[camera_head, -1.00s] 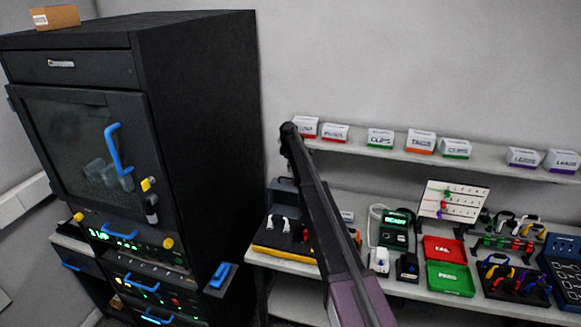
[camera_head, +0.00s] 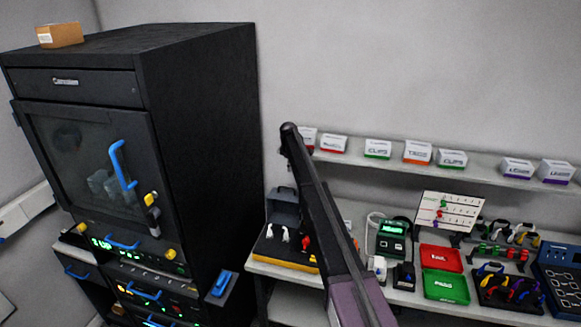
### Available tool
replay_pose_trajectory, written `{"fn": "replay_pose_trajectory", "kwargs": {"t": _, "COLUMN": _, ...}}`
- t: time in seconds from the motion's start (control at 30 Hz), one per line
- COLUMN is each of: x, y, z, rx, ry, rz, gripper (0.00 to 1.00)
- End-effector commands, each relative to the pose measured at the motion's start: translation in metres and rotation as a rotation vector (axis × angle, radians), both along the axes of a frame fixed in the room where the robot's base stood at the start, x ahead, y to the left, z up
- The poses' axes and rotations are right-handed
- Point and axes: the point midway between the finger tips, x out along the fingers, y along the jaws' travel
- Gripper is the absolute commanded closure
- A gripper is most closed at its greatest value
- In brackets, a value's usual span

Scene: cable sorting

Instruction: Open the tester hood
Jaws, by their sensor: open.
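A black device with a yellow base (camera_head: 272,257) stands at the left end of the workbench. A dark grey lid-like part (camera_head: 284,207) stands up at its back, and white and red pieces show on its top. A small green tester-like unit with a lit display (camera_head: 391,238) stands to its right. I cannot tell which part is the tester hood. My dark arm rises from the bottom in front of the bench and partly covers the yellow-based device's right side. My gripper is not in view.
A tall black cabinet (camera_head: 207,130) with a blue-handled glass door stands on the left. The bench (camera_head: 407,297) also holds a red tray (camera_head: 440,258), a green tray (camera_head: 446,286) and cable racks. A shelf (camera_head: 395,166) with labelled boxes runs above.

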Motion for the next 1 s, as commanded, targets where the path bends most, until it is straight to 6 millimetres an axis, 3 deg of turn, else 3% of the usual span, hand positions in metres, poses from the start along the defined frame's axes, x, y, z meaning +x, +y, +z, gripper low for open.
{"fn": "replay_pose_trajectory", "kwargs": {"t": 0.6, "x": 0.009, "y": -0.002, "z": 0.032, "rx": 0.000, "ry": 0.000, "rz": 0.000, "gripper": 0.49}}
{"fn": "replay_pose_trajectory", "kwargs": {"t": 1.0, "x": 0.010, "y": -0.003, "z": 0.036, "rx": 0.000, "ry": 0.000, "rz": 0.000, "gripper": 0.49}}
